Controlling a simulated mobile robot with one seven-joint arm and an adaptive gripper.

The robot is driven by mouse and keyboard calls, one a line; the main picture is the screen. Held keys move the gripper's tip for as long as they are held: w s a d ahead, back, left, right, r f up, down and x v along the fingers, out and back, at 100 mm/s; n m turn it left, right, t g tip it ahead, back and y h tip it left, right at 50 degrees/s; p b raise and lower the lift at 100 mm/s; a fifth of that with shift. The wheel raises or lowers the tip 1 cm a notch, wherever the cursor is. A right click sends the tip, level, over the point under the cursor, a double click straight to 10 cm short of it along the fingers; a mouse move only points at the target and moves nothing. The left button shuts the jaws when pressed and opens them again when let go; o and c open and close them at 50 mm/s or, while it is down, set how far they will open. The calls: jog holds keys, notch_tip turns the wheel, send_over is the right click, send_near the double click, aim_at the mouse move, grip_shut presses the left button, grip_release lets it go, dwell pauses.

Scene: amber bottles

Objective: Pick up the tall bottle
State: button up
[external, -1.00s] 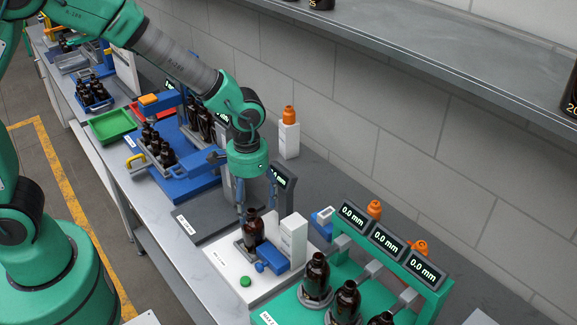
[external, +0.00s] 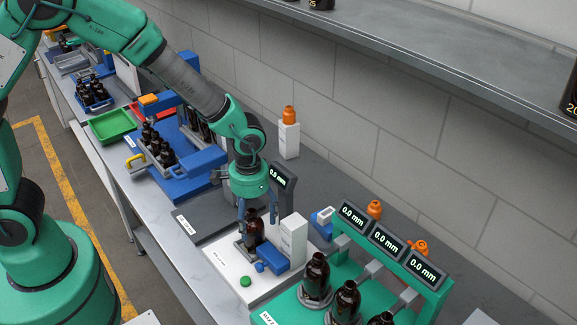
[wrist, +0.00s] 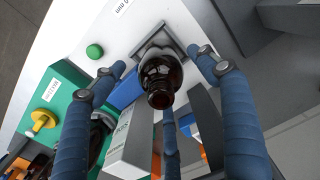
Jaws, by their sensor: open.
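A dark amber bottle (external: 254,232) stands upright in a grey holder (wrist: 182,43) on a white board. In the wrist view the bottle (wrist: 160,78) shows from above, its open mouth facing the camera. My gripper (external: 257,210) points down over this bottle, with its blue fingers spread. In the wrist view my gripper (wrist: 157,62) has fingers to the left and right of the bottle, with visible gaps. Another finger shows below the bottle in that view. Contact with the bottle is not visible.
Beside the bottle are a blue block (external: 272,258), a white box (external: 293,240) and a green knob (external: 246,281). A green stand (external: 290,305) with several amber bottles and displays is at the right front. A blue rack station (external: 180,182) is behind left.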

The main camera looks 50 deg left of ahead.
jog(key=shift+a+f, duration=0.1)
jog(key=shift+f, duration=2.2)
jog(key=c, duration=1.4)
jog(key=shift+r, duration=0.15)
jog(key=shift+w+r, duration=0.1)
jog(key=shift+r, duration=0.4)
notch_tip(320, 180, up, 2)
jog(key=shift+r, duration=0.1)
jog(key=s+a, duration=0.2)
jog(key=s, duration=0.5)
jog(key=s+a+r, duration=0.1)
jog(key=s+a, duration=0.2)
jog(key=s, duration=0.5)
jog(key=shift+s+r, duration=0.15)
jog(key=shift+r, duration=0.1)
